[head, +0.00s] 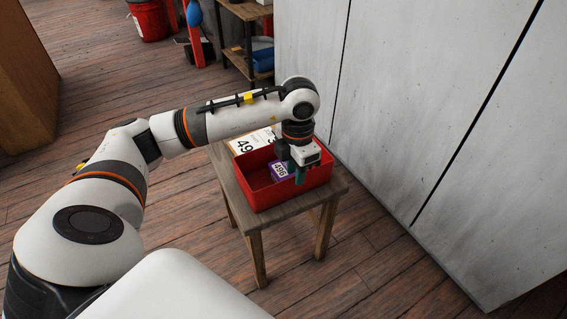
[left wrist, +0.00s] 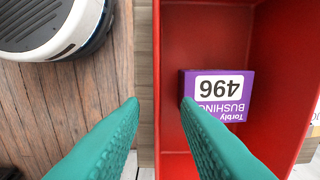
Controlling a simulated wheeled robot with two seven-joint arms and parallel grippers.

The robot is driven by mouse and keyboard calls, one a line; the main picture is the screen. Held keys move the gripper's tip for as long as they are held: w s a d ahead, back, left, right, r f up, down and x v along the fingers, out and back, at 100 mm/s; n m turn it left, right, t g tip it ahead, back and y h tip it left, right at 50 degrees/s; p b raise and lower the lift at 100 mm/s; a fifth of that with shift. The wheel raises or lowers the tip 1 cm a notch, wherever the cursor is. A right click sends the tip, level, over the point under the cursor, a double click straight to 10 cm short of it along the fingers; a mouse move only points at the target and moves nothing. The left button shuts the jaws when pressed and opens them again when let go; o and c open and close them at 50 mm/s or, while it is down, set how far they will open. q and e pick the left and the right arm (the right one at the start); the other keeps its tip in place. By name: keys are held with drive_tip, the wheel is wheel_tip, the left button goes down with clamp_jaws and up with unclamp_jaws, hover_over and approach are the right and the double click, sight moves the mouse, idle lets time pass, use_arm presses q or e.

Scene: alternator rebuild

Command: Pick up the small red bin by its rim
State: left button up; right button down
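The small red bin (head: 292,196) stands on a small wooden table. A purple and white box marked 496 (head: 279,170) lies inside it. My left gripper (head: 299,172) points down at the bin's near side. In the left wrist view its two teal fingers (left wrist: 161,101) are apart with nothing gripped. The bin's wall (left wrist: 158,60) runs between them, one finger on the outer side and one over the inside, near the purple box (left wrist: 218,90). I cannot tell how far the fingertips reach below the rim. My right gripper is not in view.
The wooden table (head: 291,213) also holds a white labelled box (head: 243,146) behind the bin. A tall grey-white panel (head: 400,110) stands close at the right. A shelf (head: 240,50) with a blue bin is behind. The floor at left is open.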

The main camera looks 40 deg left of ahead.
sight(295, 196)
use_arm(q)
wheel_tip(295, 196, down, 5)
drive_tip(key=shift+d+r+b, duration=0.1)
drive_tip(key=shift+r+b, duration=0.05)
drive_tip(key=shift+b, duration=0.85)
drive_tip(key=shift+r, duration=0.15)
clamp_jaws()
